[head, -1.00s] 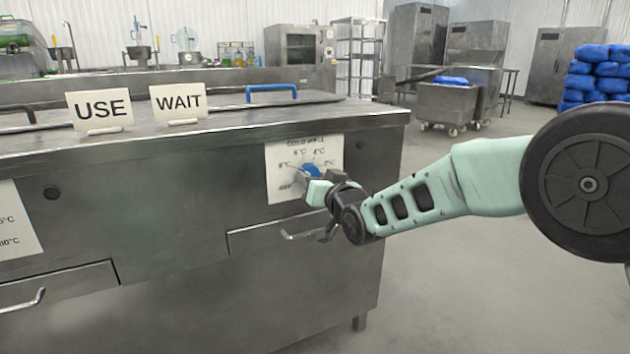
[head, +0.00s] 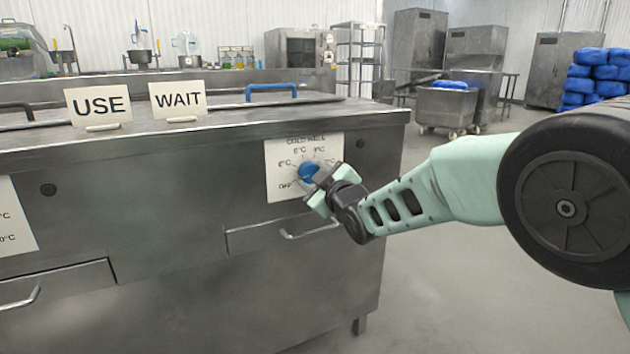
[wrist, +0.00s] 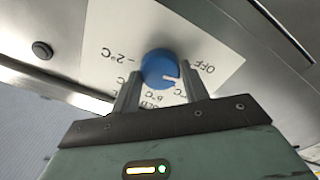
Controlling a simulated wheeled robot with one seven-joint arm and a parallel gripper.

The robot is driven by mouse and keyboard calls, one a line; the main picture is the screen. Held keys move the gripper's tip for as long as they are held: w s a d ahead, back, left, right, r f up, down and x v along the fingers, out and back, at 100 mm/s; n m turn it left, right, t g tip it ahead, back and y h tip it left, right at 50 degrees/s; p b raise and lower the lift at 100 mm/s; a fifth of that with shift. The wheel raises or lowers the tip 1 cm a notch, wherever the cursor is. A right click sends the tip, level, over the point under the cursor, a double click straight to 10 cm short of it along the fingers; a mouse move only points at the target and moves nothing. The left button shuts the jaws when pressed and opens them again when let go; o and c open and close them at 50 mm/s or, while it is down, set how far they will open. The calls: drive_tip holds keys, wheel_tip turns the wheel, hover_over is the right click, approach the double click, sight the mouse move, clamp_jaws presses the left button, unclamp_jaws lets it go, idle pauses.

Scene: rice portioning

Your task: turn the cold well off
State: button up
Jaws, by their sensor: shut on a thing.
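The blue cold well knob (head: 308,172) sits on a white dial plate (head: 277,188) on the steel counter's front. My gripper (head: 319,184) is shut on the knob, one finger on either side, partly hiding it and the plate. In the wrist view the knob (wrist: 159,68) lies between the fingertips (wrist: 160,78). Its white mark points right and slightly down there, near the OFF label (wrist: 204,68) but not squarely at it. Some temperature labels are hidden behind the fingers.
A drawer handle (head: 310,229) juts out just below the plate. The USE sign (head: 99,105) and WAIT sign (head: 178,100) stand on the counter top (head: 230,116), with a blue lid handle (head: 271,87) behind. Open floor (head: 455,290) lies to the right.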

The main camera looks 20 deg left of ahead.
drive_tip(key=shift+n+b, duration=0.45)
drive_tip(key=shift+n, duration=1.45)
drive_tip(key=o, duration=1)
drive_tip(key=shift+s, duration=0.1)
drive_tip(key=p+v, duration=0.3)
drive_tip(key=v, duration=1.4)
drive_tip(key=shift+d, duration=0.25)
